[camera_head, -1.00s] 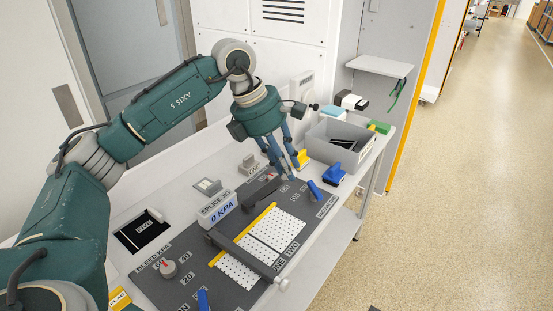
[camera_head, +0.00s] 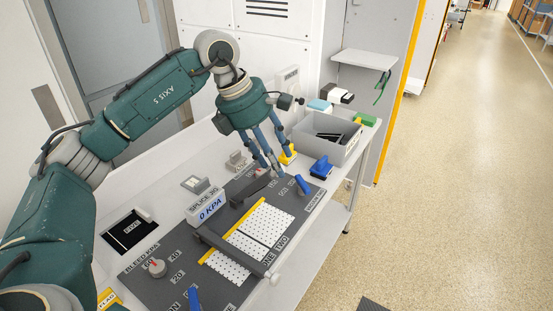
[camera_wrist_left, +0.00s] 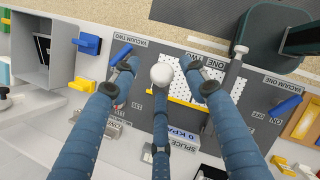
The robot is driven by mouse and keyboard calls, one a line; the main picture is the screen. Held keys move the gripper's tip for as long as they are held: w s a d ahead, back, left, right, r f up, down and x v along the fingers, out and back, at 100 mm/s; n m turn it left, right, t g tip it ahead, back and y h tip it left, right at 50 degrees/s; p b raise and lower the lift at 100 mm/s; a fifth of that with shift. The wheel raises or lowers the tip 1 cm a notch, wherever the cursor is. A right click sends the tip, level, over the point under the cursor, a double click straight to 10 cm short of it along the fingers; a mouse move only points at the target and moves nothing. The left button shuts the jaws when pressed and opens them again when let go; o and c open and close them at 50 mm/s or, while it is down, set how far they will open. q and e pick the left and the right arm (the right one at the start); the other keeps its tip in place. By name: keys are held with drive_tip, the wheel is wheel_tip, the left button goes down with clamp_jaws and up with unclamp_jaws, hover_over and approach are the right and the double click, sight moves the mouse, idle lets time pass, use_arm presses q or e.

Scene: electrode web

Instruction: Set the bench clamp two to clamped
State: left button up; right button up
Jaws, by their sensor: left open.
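Bench clamp two looks to be the dark bar (camera_head: 252,188) at the far end of the splice board, beside the white perforated plate. In the left wrist view its pale round knob (camera_wrist_left: 162,75) sits between my fingers and looks large, so the bar seems raised toward the camera. My left gripper (camera_head: 272,168) is open, its fingers pointing down around the knob; contact cannot be told. A second bar clamp (camera_head: 228,249), with its own knob (camera_head: 275,277), lies across the perforated plate. My right gripper is not in view.
Blue vacuum handles stand at the far end (camera_head: 303,184) and near end (camera_head: 193,299) of the board. A display box (camera_head: 206,208) reads 0 KPA. A grey bin (camera_head: 338,150) and a blue block (camera_head: 321,166) stand beyond the gripper.

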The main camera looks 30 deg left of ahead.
use_arm(q)
drive_tip(key=v, duration=1.1)
drive_tip(key=shift+d+r, duration=0.2)
drive_tip(key=shift+d, duration=0.05)
